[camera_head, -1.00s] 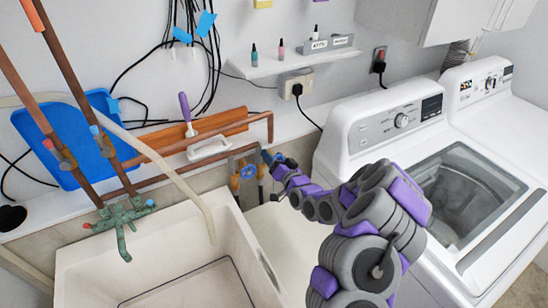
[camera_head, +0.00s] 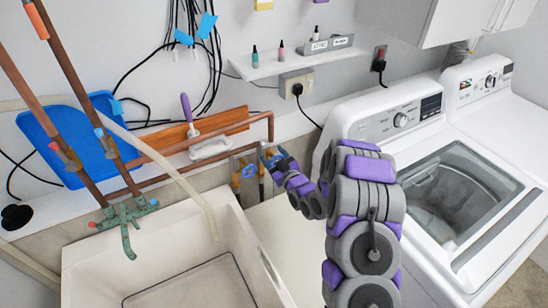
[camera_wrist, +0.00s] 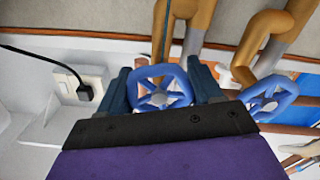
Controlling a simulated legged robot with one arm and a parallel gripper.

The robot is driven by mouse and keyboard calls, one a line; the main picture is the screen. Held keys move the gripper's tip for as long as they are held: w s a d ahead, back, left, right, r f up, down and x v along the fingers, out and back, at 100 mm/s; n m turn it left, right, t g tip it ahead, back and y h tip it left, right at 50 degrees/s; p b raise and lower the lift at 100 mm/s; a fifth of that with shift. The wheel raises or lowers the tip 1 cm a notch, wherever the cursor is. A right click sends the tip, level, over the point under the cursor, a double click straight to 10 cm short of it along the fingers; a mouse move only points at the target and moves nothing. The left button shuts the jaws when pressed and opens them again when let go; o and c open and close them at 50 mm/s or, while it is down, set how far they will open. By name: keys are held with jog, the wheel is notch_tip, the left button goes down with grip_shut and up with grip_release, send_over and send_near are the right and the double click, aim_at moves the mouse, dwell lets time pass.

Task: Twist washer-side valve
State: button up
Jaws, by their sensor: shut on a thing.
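Two blue valve wheels sit on copper pipes at the wall, between the sink and the washer. The washer-side valve (camera_wrist: 161,87) is between the fingers of my gripper (camera_wrist: 163,90) in the wrist view, and the gripper is shut on it. The other blue valve (camera_wrist: 270,99) is beside it in the wrist view, free of the gripper; it also shows in the head view (camera_head: 249,171). In the head view my gripper (camera_head: 273,159) is at the right-hand pipe, and its fingers partly hide the held valve.
The white washer (camera_head: 376,128) stands close on the right of my arm. The sink (camera_head: 233,222) with a green faucet (camera_head: 125,217) is at the left. A small shelf (camera_head: 290,66) and an outlet (camera_head: 297,84) are above. Copper pipes (camera_head: 65,85) rise at the left.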

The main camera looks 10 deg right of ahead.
jog(key=n+b, duration=0.3)
jog(key=n, duration=0.2)
jog(key=shift+f+n, duration=0.15)
jog(key=shift+n, duration=0.25)
jog(key=n+b, duration=0.4)
jog(key=n, duration=0.1)
jog(key=shift+a+f+b, duration=0.1)
jog(key=shift+f+b, duration=0.05)
jog(key=shift+b, duration=0.2)
jog(key=n+b, duration=0.1)
jog(key=n, duration=0.7)
jog(key=shift+f+n, duration=0.1)
jog(key=shift+n, duration=0.2)
jog(key=n, duration=0.4)
jog(key=shift+s+f, duration=0.1)
jog(key=shift+f, duration=0.1)
jog(key=n, duration=0.5)
jog(key=shift+f+n, duration=0.1)
jog(key=shift+n, duration=0.3)
jog(key=shift+o, duration=0.2)
jog(key=n, duration=0.5)
jog(key=shift+d, duration=0.2)
jog(key=shift+d+n, duration=0.1)
jog(key=shift+n, duration=2.3)
